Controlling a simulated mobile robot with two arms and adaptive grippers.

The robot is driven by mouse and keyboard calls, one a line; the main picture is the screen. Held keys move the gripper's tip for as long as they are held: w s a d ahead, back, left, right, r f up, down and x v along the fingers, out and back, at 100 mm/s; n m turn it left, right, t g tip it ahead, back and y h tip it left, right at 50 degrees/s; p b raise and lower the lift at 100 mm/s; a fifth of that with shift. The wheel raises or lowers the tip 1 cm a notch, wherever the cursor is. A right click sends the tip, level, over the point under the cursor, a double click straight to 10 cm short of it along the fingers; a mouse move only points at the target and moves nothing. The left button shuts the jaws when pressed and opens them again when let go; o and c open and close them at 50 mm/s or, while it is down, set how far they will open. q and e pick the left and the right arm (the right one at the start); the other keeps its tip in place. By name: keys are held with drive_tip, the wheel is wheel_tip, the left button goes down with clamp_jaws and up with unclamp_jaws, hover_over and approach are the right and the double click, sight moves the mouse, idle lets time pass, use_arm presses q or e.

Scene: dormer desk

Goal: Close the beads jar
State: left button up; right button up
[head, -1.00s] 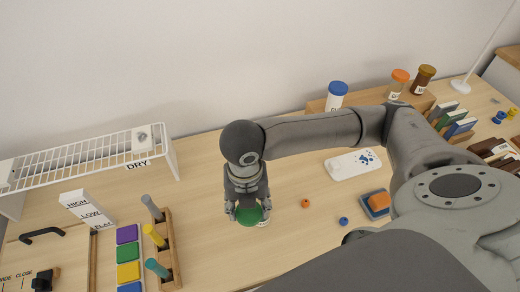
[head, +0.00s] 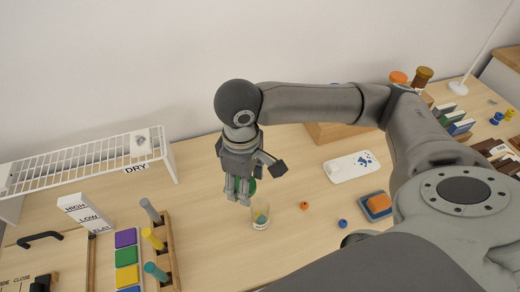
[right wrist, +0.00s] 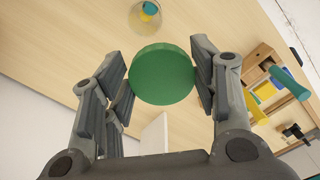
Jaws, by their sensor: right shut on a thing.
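The beads jar (head: 261,217) is a small clear jar standing upright and open on the desk, with coloured contents. It also shows in the right wrist view (right wrist: 146,14), at the top edge. My right gripper (head: 240,193) is shut on a round green lid (right wrist: 162,76), which sits between its fingers. In the head view the lid (head: 253,186) is mostly hidden behind the fingers. The gripper and lid are above the desk, up and left of the jar in the picture, apart from it. My left gripper is not in view.
A wooden rack with coloured pegs (head: 165,250) stands left of the jar, and a white wire rack marked DRY (head: 90,160) behind it. An orange bead (head: 304,205) and a blue bead (head: 342,223) lie to the right, near a white dotted tray (head: 350,166).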

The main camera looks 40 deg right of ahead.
drive_tip(key=m, duration=0.2)
drive_tip(key=r+m, duration=0.1)
drive_tip(key=m, duration=0.3)
drive_tip(key=shift+w+d+r+m, duration=0.2)
drive_tip(key=shift+w+r+m, duration=0.1)
drive_tip(key=shift+r+m, duration=0.1)
